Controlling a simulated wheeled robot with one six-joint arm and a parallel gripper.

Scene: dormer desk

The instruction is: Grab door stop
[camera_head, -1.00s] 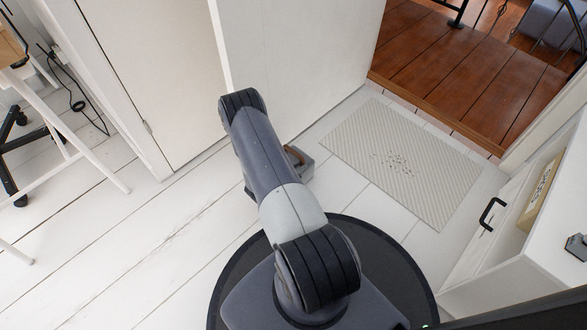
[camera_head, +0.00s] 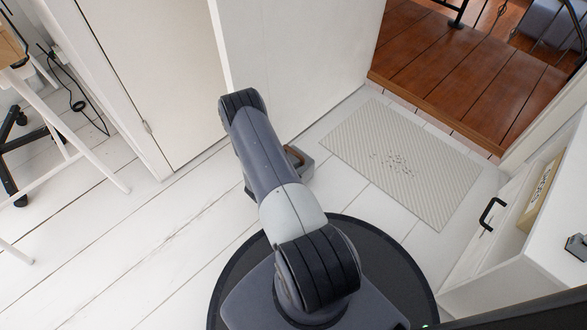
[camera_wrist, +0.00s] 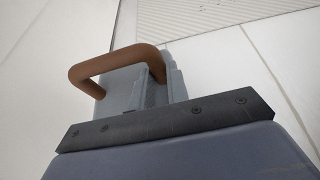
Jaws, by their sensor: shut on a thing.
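The door stop (camera_wrist: 112,58) shows in the wrist view as a brown, rounded loop at the grey fingers. A small brown part of the door stop (camera_head: 295,154) shows in the head view, low by the foot of the white door (camera_head: 290,70). My gripper (camera_wrist: 152,88) is shut on the door stop, with one end of the loop running down between the fingers. In the head view my gripper (camera_head: 306,168) is mostly hidden behind my arm. The underside of the door stop is hidden, so I cannot tell whether it touches the floor.
A pale ribbed mat (camera_head: 400,160) lies to the right of my gripper, before a brown wooden floor (camera_head: 455,75). A white cabinet with a black handle (camera_head: 492,213) stands at the right.

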